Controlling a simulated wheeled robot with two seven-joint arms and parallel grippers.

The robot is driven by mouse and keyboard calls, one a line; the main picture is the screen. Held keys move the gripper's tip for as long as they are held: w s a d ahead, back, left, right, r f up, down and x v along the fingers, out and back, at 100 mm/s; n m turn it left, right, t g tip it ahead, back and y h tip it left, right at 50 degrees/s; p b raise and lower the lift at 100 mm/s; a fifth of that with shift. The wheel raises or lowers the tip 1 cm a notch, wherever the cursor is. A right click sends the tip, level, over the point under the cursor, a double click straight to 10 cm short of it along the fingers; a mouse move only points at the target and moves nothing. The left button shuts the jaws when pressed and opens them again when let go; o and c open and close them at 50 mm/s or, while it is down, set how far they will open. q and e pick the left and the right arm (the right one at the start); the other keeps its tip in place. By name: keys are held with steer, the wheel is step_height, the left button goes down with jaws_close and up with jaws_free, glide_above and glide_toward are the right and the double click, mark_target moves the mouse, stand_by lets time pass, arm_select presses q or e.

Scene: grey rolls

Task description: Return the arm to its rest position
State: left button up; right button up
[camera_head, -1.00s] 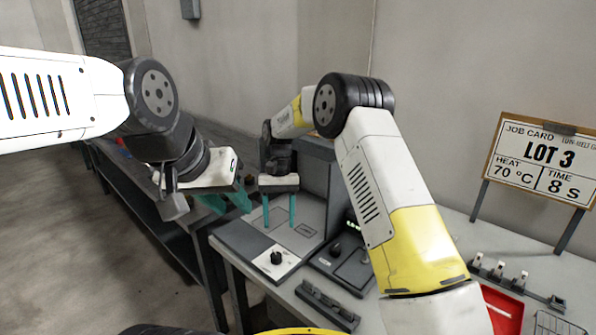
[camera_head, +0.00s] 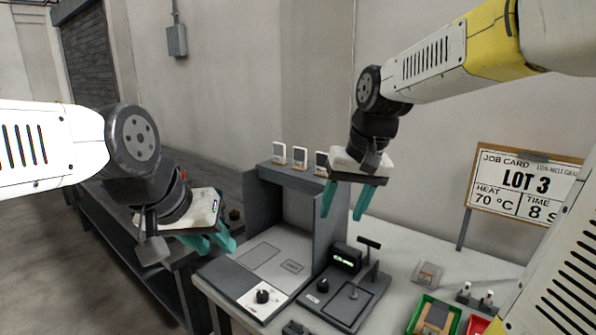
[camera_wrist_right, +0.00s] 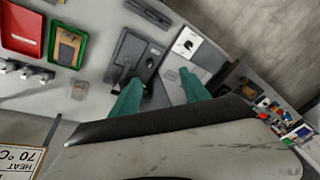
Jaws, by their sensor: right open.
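My right gripper (camera_head: 343,200) hangs in the air above the bench, near the right wall of the grey booth. Its teal fingers are apart with nothing between them; they also show in the right wrist view (camera_wrist_right: 160,92). My left gripper (camera_head: 212,243) is at the left, in front of the dark side bench. Its teal fingers point right and down, with a visible gap between them, and I see nothing held there.
The grey booth (camera_head: 330,215) stands on the bench with several small white-framed devices on top. Beside it is a dark device with a lever (camera_head: 350,290). A green tray (camera_head: 435,315), a red tray (camera_head: 478,324) and the job card board (camera_head: 522,185) are at the right.

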steer(key=s+d+t, duration=0.3)
steer(key=s+d, duration=0.2)
steer(key=s, duration=0.6)
steer(key=shift+s+f+t, duration=0.25)
steer(key=shift+t, duration=0.05)
